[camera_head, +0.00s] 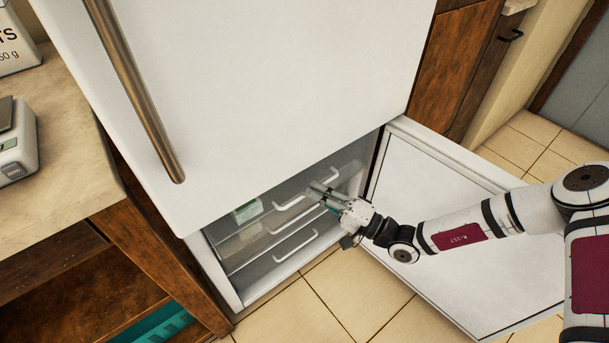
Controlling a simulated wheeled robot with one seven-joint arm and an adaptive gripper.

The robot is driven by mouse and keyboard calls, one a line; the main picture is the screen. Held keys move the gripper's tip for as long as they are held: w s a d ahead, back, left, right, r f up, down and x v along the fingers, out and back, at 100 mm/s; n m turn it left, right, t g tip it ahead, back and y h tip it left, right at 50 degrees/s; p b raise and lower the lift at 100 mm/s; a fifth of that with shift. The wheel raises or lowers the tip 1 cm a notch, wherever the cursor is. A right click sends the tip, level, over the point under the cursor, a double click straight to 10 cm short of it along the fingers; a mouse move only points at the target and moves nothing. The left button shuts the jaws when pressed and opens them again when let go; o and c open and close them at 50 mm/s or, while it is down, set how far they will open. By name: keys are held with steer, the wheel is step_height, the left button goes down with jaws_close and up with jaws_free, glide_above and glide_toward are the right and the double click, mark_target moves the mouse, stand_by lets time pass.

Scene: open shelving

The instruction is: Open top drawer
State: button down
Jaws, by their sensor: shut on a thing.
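A white refrigerator's lower compartment (223,266) stands open and shows stacked, partly clear drawers with white bar handles. The uppermost visible handle (334,175) is at the top right of the compartment, and the top drawer behind it is mostly hidden by the upper door. My gripper (319,189) reaches in from the right and is shut at this handle. The fingers cover part of the handle, so the exact contact is hard to see. Lower handles (296,246) show below and left of the gripper.
The lower door (450,235) is swung open to the right, under my arm. The closed upper door (260,90) overhangs the drawers. A counter with a scale (14,150) is at left. Tiled floor (345,300) is clear in front.

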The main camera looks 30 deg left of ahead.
steer(key=s+d+p, duration=0.4)
steer(key=d, duration=0.6)
steer(key=s+d+p, duration=0.3)
steer(key=s+d, duration=0.1)
steer(key=d, duration=0.7)
steer(key=shift+s+d+p, duration=0.15)
steer(key=shift+s+p, duration=0.25)
steer(key=c, duration=1.7)
jaws_free()
steer(key=d, duration=0.4)
steer(key=d+f, duration=0.1)
steer(key=d, duration=0.3)
steer(key=d+f, duration=0.1)
steer(key=d, duration=0.2)
steer(key=shift+d+f, duration=0.1)
steer(key=shift+d, duration=0.3)
